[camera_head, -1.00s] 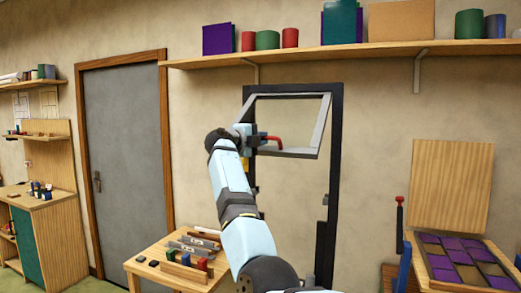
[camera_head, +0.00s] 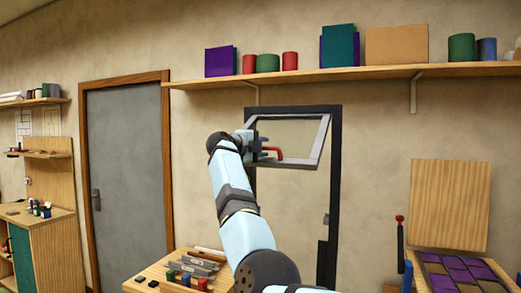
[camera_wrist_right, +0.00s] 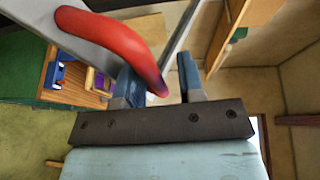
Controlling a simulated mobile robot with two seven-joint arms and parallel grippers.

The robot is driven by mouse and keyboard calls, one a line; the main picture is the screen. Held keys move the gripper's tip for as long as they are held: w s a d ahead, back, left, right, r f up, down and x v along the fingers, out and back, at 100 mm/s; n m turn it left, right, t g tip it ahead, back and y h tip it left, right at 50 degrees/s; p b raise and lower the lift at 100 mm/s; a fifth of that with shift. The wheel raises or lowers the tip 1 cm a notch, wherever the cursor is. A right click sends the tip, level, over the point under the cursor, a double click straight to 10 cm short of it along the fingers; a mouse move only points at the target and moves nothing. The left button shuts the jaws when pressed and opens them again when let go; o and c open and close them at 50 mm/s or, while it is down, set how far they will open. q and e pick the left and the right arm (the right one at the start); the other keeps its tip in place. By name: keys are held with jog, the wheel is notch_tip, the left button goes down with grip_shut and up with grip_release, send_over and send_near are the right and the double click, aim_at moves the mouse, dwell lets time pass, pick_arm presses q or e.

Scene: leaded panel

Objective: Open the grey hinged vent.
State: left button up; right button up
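The grey hinged vent (camera_head: 318,143) is in the upper part of a dark upright frame (camera_head: 333,190). It hangs from its top edge and is tilted open, its lower edge swung out towards me. A curved red handle (camera_head: 272,152) is on its lower bar. My right gripper (camera_head: 258,150) is at the handle. In the right wrist view the red handle (camera_wrist_right: 110,35) bends down so that its dark end lies between my spread fingers (camera_wrist_right: 160,88). A gap shows beside the right finger; contact with the left finger is unclear. My left gripper is not in view.
A wooden shelf (camera_head: 300,78) with rolls and boxes runs above the vent. A low table (camera_head: 160,270) with tools and small blocks stands below left. A sloped board with purple and brown panes (camera_head: 455,270) is at right. A grey door (camera_head: 125,180) is at left.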

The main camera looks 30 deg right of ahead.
jog(key=shift+w+f, duration=0.1)
jog(key=shift+f, duration=0.15)
jog(key=b+v, duration=0.4)
jog(key=v, duration=0.9)
jog(key=shift+a+r, duration=0.2)
jog(key=shift+a, duration=0.1)
